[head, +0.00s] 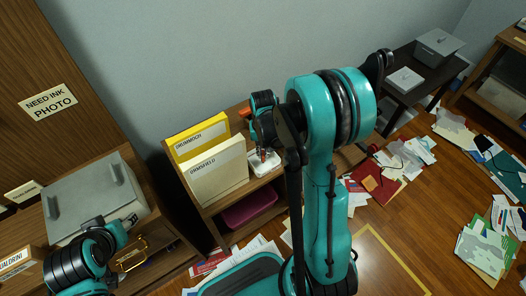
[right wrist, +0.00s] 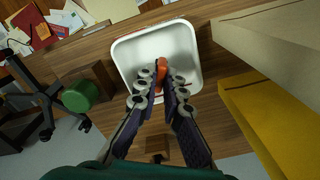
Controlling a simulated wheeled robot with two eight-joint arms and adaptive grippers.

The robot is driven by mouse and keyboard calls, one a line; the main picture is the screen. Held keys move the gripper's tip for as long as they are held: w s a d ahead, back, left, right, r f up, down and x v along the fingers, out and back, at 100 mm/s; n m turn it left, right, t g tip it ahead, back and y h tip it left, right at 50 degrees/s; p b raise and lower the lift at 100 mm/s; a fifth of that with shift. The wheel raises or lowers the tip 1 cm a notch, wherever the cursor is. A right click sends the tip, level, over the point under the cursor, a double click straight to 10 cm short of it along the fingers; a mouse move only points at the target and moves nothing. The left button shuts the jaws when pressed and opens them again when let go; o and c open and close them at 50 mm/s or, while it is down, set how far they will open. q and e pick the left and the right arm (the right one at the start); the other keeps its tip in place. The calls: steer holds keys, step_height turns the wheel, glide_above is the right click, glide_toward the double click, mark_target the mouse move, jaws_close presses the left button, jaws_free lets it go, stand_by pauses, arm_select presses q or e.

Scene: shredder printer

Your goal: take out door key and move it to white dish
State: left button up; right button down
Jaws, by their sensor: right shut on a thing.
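The white dish (head: 266,167) sits on the wooden shelf unit beside the upright files. In the right wrist view the dish (right wrist: 182,38) is a white tray with rounded corners. My right gripper (right wrist: 162,88) is shut on a small orange thing (right wrist: 161,67), which looks like the door key or its tag; the fingers cover much of it. The fingertips are over the dish; I cannot tell whether the orange thing touches its floor. In the head view my right gripper (head: 263,155) points down at the dish. My left arm shows at the lower left; its fingers cannot be made out.
A yellow file (head: 200,138) and a cream file (head: 217,172) stand close to the left of the dish. A pink bin (head: 248,208) is below. A grey machine (head: 95,197) stands at left. A green cylinder (right wrist: 80,95) shows in the wrist view. Papers litter the floor.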

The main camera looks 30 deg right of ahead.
steer(key=shift+f+b, duration=0.3)
steer(key=shift+f, duration=0.15)
steer(key=c, duration=1.6)
jaws_free()
steer(key=shift+r, duration=0.1)
step_height(320, 180, up, 18)
steer(key=p, duration=0.5)
